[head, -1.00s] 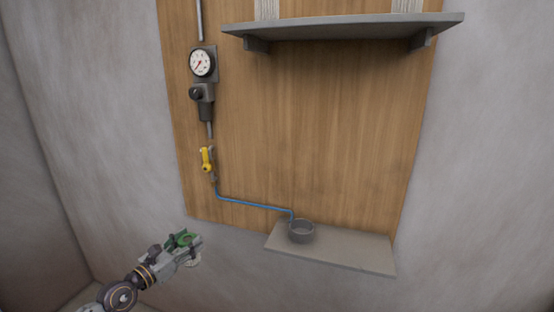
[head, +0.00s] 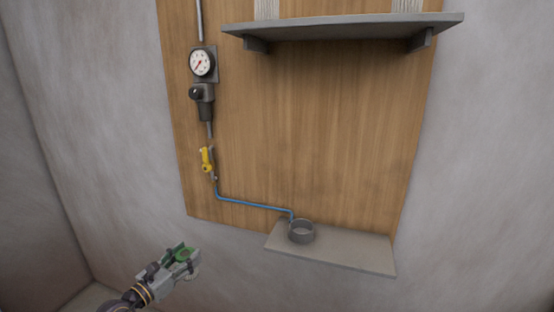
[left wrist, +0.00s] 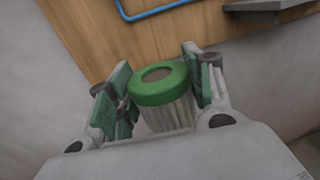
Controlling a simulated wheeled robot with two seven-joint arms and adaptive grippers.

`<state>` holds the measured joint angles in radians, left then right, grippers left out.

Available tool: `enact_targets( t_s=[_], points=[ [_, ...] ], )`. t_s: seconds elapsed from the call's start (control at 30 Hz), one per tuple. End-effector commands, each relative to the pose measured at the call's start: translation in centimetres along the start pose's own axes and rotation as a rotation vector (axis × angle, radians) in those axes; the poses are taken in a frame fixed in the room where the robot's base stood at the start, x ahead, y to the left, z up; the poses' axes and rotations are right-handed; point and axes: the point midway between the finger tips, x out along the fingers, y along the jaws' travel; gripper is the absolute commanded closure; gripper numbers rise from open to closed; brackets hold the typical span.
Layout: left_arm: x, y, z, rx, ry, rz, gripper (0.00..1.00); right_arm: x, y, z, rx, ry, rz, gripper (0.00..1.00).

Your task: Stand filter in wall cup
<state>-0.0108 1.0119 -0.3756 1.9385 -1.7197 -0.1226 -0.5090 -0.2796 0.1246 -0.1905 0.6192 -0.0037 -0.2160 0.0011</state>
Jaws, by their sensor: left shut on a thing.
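The filter (left wrist: 160,88) has a green ring-shaped top and a pale pleated body. My left gripper (head: 183,256) is shut on it, and in the left wrist view the green-padded fingers (left wrist: 158,92) stand on either side of it. In the head view the filter's green top (head: 184,253) shows between the fingers, and part of its body is hidden. The wall cup (head: 301,232) is a grey round open cup on a small ledge, to the right of the gripper and higher in the picture. The cup looks empty. My right gripper is in neither view.
The ledge (head: 345,249) is bare to the right of the cup. A blue tube (head: 252,204) runs from the yellow valve (head: 207,160) to the cup. A gauge (head: 202,63) sits above the valve. A grey shelf (head: 340,27) juts out higher up.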

Motion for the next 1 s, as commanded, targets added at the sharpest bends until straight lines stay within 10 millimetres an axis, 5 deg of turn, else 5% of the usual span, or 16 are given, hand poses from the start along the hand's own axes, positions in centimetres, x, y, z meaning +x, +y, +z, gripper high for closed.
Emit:
enact_targets(
  t_s=[0.23,0.6,1.0],
  points=[
    [-2.6,-0.5,-3.6,-0.001,0.004,0.025,0.75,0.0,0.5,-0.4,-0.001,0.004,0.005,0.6],
    [-7.7,-1.6,-9.2,-0.001,0.002,0.069,0.75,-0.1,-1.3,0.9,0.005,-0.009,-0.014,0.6],
    [-11.8,-2.5,-12.7,-0.002,0.0,0.098,0.75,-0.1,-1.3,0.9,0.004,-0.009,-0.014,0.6]
  ],
)
